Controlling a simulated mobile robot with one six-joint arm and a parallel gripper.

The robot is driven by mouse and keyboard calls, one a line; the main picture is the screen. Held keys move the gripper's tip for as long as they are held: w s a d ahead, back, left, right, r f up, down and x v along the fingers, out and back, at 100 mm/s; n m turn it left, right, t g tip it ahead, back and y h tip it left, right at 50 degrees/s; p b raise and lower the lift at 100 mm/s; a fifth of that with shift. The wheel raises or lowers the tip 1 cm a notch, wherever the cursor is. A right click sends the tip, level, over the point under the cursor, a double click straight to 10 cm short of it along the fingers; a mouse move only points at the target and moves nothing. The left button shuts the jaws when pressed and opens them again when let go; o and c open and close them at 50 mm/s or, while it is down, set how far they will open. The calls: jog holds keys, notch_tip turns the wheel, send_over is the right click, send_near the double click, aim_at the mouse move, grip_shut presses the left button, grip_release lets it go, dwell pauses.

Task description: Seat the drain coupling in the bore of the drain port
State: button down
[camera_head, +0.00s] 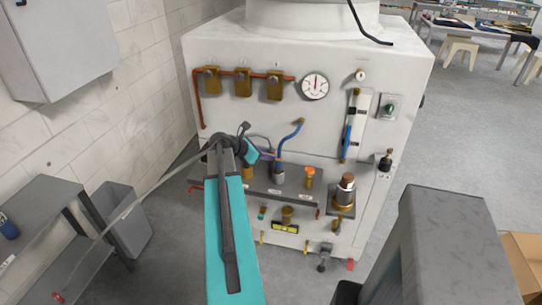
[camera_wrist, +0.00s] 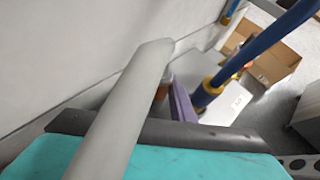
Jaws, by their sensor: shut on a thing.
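My gripper (camera_head: 264,154) is at the end of my teal and grey arm, in front of the white washer and just left of a blue pipe. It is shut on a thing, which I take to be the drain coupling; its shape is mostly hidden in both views. In the wrist view a purple strip (camera_wrist: 183,108) shows beyond the teal wrist, beside a thick pale grey hose-like cylinder. I cannot tell which of the washer's low fittings is the drain port, and its bore is not visible.
The blue pipe (camera_head: 289,138) rises close to my gripper; it looms in the wrist view (camera_wrist: 262,40). A shelf (camera_head: 45,220) and bin (camera_head: 122,220) stand left.

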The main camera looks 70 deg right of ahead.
jog(key=shift+f, duration=0.15)
jog(key=c, duration=1.5)
grip_release()
jog(key=shift+c, duration=0.2)
jog(key=shift+r, duration=0.2)
jog(key=b+v, duration=0.2)
jog(key=v, duration=1)
